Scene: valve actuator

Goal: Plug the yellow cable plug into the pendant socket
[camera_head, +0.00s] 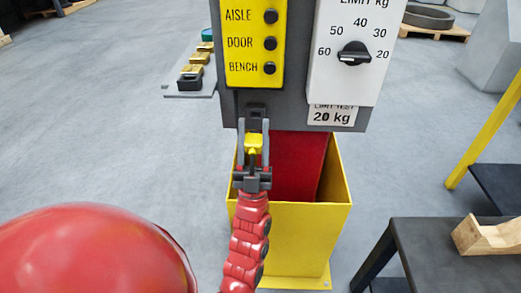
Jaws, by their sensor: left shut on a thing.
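The yellow cable plug (254,145) is held between the fingers of my left gripper (254,150). My left gripper is shut on the plug just below the control box. My right gripper is not in view.
The control box has a yellow panel (254,45) with black buttons and a white dial panel (352,55). A yellow bin-like guard (290,235) surrounds the red post (296,165). A dark table (430,240) with a wooden block (487,237) stands at right.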

